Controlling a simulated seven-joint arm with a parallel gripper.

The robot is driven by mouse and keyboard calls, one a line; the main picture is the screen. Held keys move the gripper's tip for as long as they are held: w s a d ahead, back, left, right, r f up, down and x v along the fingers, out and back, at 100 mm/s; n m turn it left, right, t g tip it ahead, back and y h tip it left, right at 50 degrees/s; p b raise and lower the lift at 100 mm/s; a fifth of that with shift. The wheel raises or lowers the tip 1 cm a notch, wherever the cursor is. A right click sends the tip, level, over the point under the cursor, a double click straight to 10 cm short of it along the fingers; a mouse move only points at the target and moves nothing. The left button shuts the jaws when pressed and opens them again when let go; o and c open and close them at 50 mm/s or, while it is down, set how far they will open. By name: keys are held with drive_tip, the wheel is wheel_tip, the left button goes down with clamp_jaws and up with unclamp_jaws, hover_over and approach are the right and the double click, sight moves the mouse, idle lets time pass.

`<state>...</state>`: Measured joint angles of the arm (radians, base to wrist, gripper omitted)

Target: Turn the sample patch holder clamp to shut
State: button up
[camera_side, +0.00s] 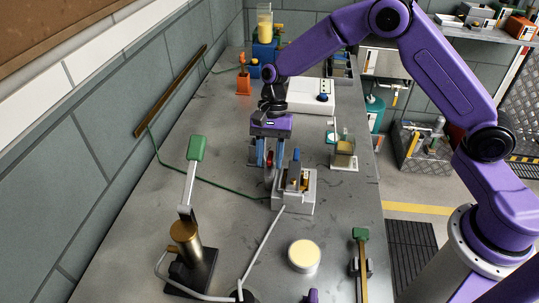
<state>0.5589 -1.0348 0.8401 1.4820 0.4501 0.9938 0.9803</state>
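A grey block fixture (295,190) with a brass-coloured piece and a blue-topped upright stands mid-bench; it looks like the sample patch holder, though its label is too small to read. A small red and grey part (270,173), possibly its clamp handle, sits at the fixture's left side. My gripper (269,164) points down over this part. Its two fingers are apart, one on each side of the part, with a gap seeming to show between. Whether they touch it is too small to tell. The clamp's exact position is partly hidden by the gripper.
A green-handled lever (195,150) on a brass cylinder stands front left. A round cream-topped pot (304,256) and another green-ended lever (361,236) are at the front. A beaker stand (343,153) and white box (311,96) lie right and behind. A green cord crosses the bench.

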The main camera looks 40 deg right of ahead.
clamp_jaws()
drive_tip(key=shift+n, duration=0.3)
drive_tip(key=n, duration=0.2)
drive_tip(key=n+g+h, duration=0.1)
drive_tip(key=n, duration=0.1)
drive_tip(key=shift+d+h, duration=0.1)
drive_tip(key=shift+h, duration=0.2)
drive_tip(key=n+h, duration=0.1)
drive_tip(key=n, duration=0.4)
drive_tip(key=shift+d+h, duration=0.15)
drive_tip(key=shift+h, duration=0.25)
drive_tip(key=n+h, duration=0.1)
drive_tip(key=n, duration=0.2)
drive_tip(key=n+h, duration=0.1)
drive_tip(key=n, duration=0.2)
drive_tip(key=shift+d+t, duration=0.2)
drive_tip(key=shift+t, duration=0.1)
drive_tip(key=shift+d+n+h, duration=0.1)
drive_tip(key=shift+n+h, duration=0.3)
drive_tip(key=shift+n, duration=0.7)
drive_tip(key=shift+f, duration=0.15)
